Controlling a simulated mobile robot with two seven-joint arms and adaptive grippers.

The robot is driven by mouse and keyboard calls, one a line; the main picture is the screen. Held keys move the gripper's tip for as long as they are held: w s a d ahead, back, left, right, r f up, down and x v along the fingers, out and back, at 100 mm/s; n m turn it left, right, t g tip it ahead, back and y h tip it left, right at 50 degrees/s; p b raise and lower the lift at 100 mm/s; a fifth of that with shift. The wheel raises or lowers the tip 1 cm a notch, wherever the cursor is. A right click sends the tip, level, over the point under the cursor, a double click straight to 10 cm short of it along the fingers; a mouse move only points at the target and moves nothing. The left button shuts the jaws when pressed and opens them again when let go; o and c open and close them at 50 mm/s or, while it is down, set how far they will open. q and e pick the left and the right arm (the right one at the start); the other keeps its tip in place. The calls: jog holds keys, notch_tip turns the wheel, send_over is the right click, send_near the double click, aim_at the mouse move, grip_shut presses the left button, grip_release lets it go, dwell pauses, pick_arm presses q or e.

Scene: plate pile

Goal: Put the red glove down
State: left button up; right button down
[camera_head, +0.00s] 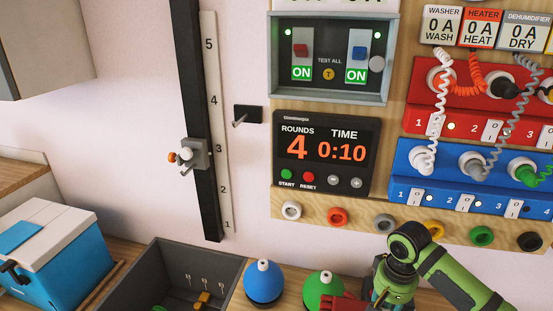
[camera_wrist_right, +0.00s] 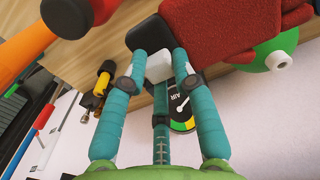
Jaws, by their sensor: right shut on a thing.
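The red glove (camera_wrist_right: 232,28) fills the top right of the right wrist view, with a black cuff (camera_wrist_right: 150,36) and a white tab (camera_wrist_right: 159,66). My right gripper (camera_wrist_right: 158,62) has its teal fingers shut on the white tab at the cuff end. In the head view a part of the red glove (camera_head: 343,303) shows at the bottom edge, in front of the green dome (camera_head: 323,287). My green right arm covers the area beside it. Whether the glove touches the wooden counter cannot be told. My left gripper is not in view.
A blue dome (camera_head: 263,283) stands left of the green one. A grey open bin (camera_head: 140,277) and a blue box with a white lid (camera_head: 58,262) are farther left. The timer panel (camera_head: 325,152) and socket boards rise behind. A gauge (camera_wrist_right: 183,115) shows beyond my fingers.

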pick_arm(q)
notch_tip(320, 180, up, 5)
jog(key=p, duration=0.4)
pick_arm(e)
notch_tip(320, 180, up, 6)
jog(key=shift+r, duration=0.15)
pick_arm(q)
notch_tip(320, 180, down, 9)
jog(key=b, duration=0.9)
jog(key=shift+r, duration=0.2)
pick_arm(e)
jog(key=s+a+r+n, duration=0.1)
jog(key=s+a+n, duration=0.2)
jog(key=s+a, duration=0.4)
jog(key=s, duration=0.2)
jog(key=shift+s+r, duration=0.3)
jog(key=shift+s, duration=0.1)
jog(key=shift+a, duration=0.1)
